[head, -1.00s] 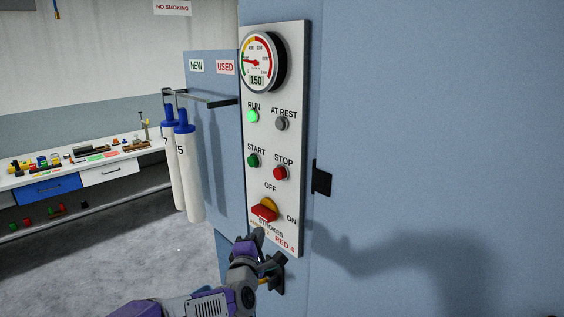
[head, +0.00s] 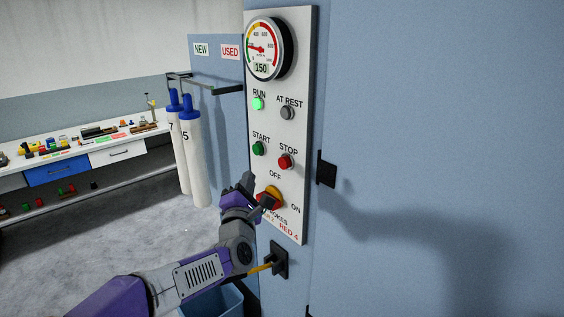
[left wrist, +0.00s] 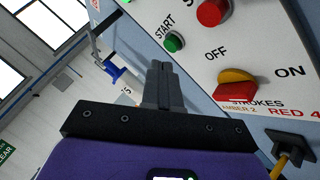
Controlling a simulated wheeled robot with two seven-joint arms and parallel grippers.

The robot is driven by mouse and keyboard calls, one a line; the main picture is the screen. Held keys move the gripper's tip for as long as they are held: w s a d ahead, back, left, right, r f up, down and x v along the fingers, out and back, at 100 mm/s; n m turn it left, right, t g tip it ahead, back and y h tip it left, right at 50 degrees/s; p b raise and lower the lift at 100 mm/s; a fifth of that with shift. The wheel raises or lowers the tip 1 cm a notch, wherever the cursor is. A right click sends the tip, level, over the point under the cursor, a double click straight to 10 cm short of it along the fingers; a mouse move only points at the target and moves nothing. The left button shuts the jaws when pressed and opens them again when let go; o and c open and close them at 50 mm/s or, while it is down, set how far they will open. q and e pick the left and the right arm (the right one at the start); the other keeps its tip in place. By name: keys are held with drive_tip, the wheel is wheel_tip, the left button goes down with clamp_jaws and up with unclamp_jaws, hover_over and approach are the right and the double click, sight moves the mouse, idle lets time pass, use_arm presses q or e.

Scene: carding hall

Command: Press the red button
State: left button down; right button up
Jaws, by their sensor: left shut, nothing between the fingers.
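The red button (head: 285,162) sits under the STOP label on the white control panel (head: 302,200), right of the green START button (head: 258,148). It also shows in the left wrist view (left wrist: 213,11), near the top edge. My left gripper (head: 257,186) is shut and empty, below the two buttons and apart from the red one. In the left wrist view its closed fingers (left wrist: 160,75) point up toward the green button. In the head view it partly covers the red and yellow rotary switch (head: 273,193). My right gripper is not in view.
A dial gauge (head: 265,50) reading 150, a lit green RUN lamp (head: 257,103) and a grey AT REST lamp (head: 287,113) are above. A black latch (head: 326,169) juts out right of the panel. A black socket (head: 279,259) with a yellow cable is below.

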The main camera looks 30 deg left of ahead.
sight(284, 163)
use_arm(q)
drive_tip(key=w+d+p, duration=0.2)
drive_tip(key=w+d, duration=0.1)
drive_tip(key=w, duration=0.4)
idle(0.5)
idle(1.5)
drive_tip(key=shift+w+d, duration=0.15)
drive_tip(key=shift+w, duration=0.25)
